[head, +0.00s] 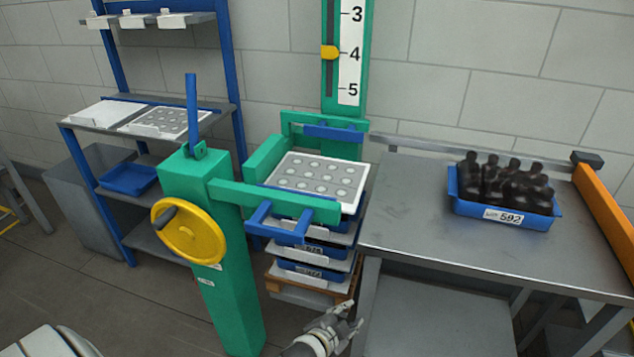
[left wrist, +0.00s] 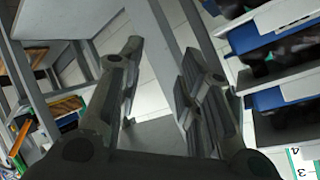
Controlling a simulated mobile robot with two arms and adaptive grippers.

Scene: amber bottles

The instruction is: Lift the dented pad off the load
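The dented pad (head: 318,178), a grey sheet with rows of pale round marks and a white edge, lies on top of the load inside the green frame. The load is a stack of blue trays (head: 312,250) with pale sheets between them, on a wooden pallet (head: 303,285). My left gripper (head: 345,322) is low in front of the stack, beside the table leg, apart from the pad. In the left wrist view its fingers (left wrist: 160,62) are spread with nothing between them, and tray edges (left wrist: 275,35) with dark bottles show at right. My right gripper is not in view.
A green post (head: 215,270) with a yellow handwheel (head: 190,231) stands left of the stack. Blue handles (head: 278,228) stick out in front. A grey table (head: 440,235) at right bears a blue tray (head: 505,216) of bottles labelled 592. A shelf rack holds a similar pad (head: 165,122).

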